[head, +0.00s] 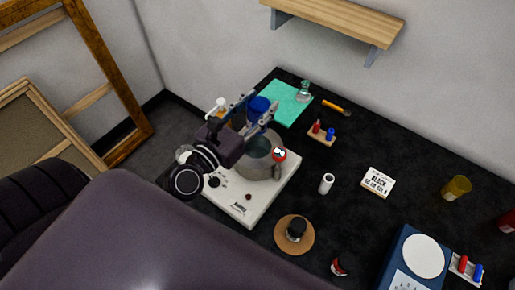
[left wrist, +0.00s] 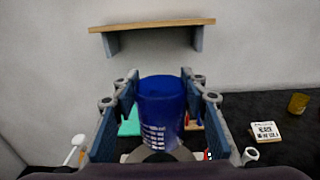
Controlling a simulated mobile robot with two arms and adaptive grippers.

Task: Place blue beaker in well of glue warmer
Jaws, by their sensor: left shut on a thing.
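The blue beaker (head: 258,108) is held between the fingers of my left gripper (head: 256,104). In the left wrist view the beaker (left wrist: 162,105) stands about upright, with white markings, between the two blue-padded fingers. The glue warmer (head: 246,209) is a white box with a black knob and a round grey metal well (head: 259,153). The well's opening shows, partly covered by my left wrist. In the head view the beaker appears just beyond the well, apart from it; its exact height is hard to tell. My right gripper is not in view.
A teal mat (head: 283,101) with a small glass vessel (head: 303,91) lies behind. A small rack (head: 321,136), a white cylinder (head: 326,183), a lettered block (head: 378,182), an amber cup (head: 456,187) and a blue scale (head: 408,262) stand right. A wooden shelf (head: 340,22) is above.

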